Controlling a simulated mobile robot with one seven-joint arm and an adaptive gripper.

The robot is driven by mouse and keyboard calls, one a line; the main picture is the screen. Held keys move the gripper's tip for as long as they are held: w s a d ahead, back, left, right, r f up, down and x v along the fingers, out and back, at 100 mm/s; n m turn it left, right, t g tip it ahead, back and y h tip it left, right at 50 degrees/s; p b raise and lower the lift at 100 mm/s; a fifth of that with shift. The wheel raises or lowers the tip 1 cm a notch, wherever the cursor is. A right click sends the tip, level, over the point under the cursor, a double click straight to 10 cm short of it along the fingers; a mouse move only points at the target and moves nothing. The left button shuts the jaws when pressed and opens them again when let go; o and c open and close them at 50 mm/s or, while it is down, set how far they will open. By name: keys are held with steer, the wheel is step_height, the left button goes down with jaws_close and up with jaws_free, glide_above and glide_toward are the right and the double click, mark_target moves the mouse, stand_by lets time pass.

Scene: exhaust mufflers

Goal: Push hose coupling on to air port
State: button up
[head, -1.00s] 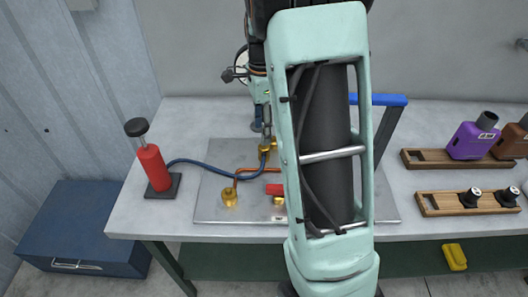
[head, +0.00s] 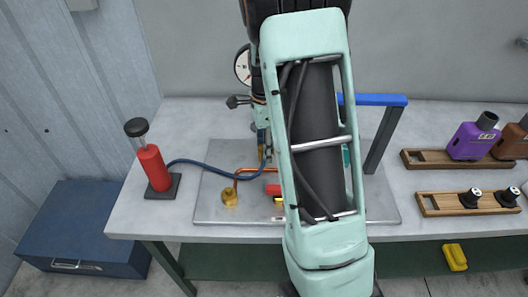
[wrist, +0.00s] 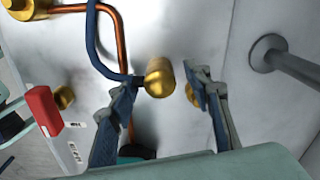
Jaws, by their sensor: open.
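The brass hose coupling (wrist: 159,78) shows in the wrist view at the end of the blue hose (wrist: 94,45). My gripper (wrist: 162,77) is open, with one finger on each side of the coupling; contact cannot be told. Another brass fitting (wrist: 191,96) is partly hidden behind the right finger; I cannot tell whether it is the air port. Whether the coupling sits on a port is unclear. In the head view the blue hose (head: 213,162) runs from the red pump (head: 154,168) to the plate, and my arm hides the coupling.
The metal plate (head: 212,206) carries copper pipe, a brass fitting (head: 230,198) and a red handle (wrist: 43,110). A grey post with a blue bar (head: 380,100) stands right of my arm. Wooden racks (head: 440,204) are farther right. The table's front left is clear.

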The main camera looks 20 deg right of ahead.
steer(key=shift+c, duration=0.5)
steer(key=c, duration=1.1)
steer(key=shift+r, duration=0.15)
steer(key=shift+r, duration=0.25)
step_height(320, 180, up, 2)
steer(key=shift+r, duration=0.15)
steer(key=shift+s+d+r, duration=0.3)
steer(key=shift+s+r, duration=1.35)
steer(key=shift+s, duration=0.65)
steer(key=shift+s+d+r, duration=0.25)
steer(key=shift+s+r, duration=1.45)
steer(key=shift+s, duration=0.65)
steer(key=shift+s+d+r, duration=0.3)
steer(key=shift+s+r, duration=1.35)
steer(key=shift+s, duration=0.65)
